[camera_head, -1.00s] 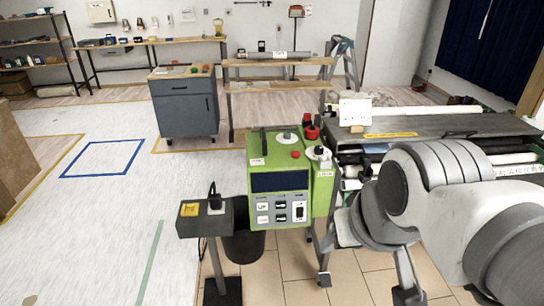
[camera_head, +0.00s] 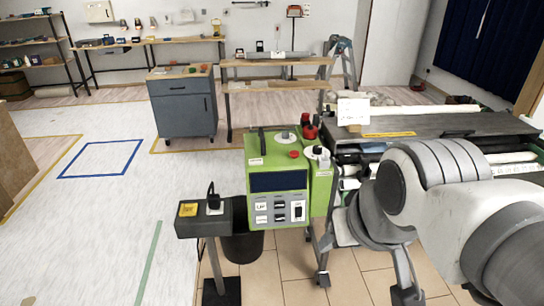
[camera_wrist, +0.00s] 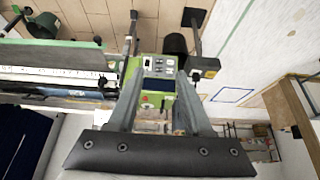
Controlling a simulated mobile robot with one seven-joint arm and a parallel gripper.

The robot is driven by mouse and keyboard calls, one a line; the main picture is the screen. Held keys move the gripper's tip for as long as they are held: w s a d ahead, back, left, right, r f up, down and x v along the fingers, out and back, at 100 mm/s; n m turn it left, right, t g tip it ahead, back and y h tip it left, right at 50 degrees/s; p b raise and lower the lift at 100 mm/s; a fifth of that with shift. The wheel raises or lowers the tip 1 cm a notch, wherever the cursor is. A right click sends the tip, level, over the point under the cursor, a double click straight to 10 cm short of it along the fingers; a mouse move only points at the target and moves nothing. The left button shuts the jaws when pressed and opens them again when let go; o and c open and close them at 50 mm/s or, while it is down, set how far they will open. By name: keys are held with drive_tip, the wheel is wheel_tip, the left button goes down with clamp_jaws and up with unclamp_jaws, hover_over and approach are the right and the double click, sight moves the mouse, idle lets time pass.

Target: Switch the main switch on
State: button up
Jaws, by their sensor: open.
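The green control box (camera_head: 257,220) stands in the middle of the head view, with a dark display and a grey button panel. A black rocker switch (camera_head: 298,213), which may be the main switch, sits at the panel's lower right; its on or off position is too small to tell. In the wrist view, the box (camera_wrist: 146,101) appears upside down beyond my open, empty gripper (camera_wrist: 158,78). Its panel shows between the fingers, apart from them. The fingers hide parts of the box's sides.
A grey pedestal box (camera_head: 190,226) with a yellow label stands left of the control box. A black bin (camera_head: 243,246) is behind it. The paster's long table (camera_head: 440,125) extends right. Open floor (camera_head: 90,235) lies to the left.

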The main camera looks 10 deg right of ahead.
idle(0.3)
drive_tip(key=shift+w+f, duration=0.15)
drive_tip(key=shift+w, duration=0.1)
drive_tip(key=c, duration=0.5)
drive_tip(key=w+f+t+b, duration=0.1)
drive_tip(key=w+f+b, duration=0.1)
drive_tip(key=w, duration=0.3)
drive_tip(key=w+d+f+b, duration=0.1)
drive_tip(key=w+f+b, duration=0.1)
drive_tip(key=w+f, duration=0.1)
drive_tip(key=w+d+f+t+b, duration=0.1)
drive_tip(key=w+f+b, duration=0.1)
drive_tip(key=w, duration=0.4)
drive_tip(key=shift+w+f+n+t+h, duration=0.3)
drive_tip(key=shift+w+f+h, duration=0.1)
drive_tip(key=shift+f, duration=0.2)
clamp_jaws()
drive_tip(key=w+d+f+t+b, duration=0.1)
drive_tip(key=w+f+t+b, duration=0.1)
drive_tip(key=w+f+b, duration=0.7)
drive_tip(key=w+d+f+t+b, duration=0.1)
drive_tip(key=w+f+t+b, duration=0.2)
drive_tip(key=f, duration=1)
drive_tip(key=w+d+f+t+b, duration=0.2)
drive_tip(key=w+f, duration=0.6)
drive_tip(key=f, duration=0.5)
drive_tip(key=shift+w+t+y+b, duration=0.25)
drive_tip(key=shift+t+y+b, duration=0.15)
drive_tip(key=shift+b, duration=0.5)
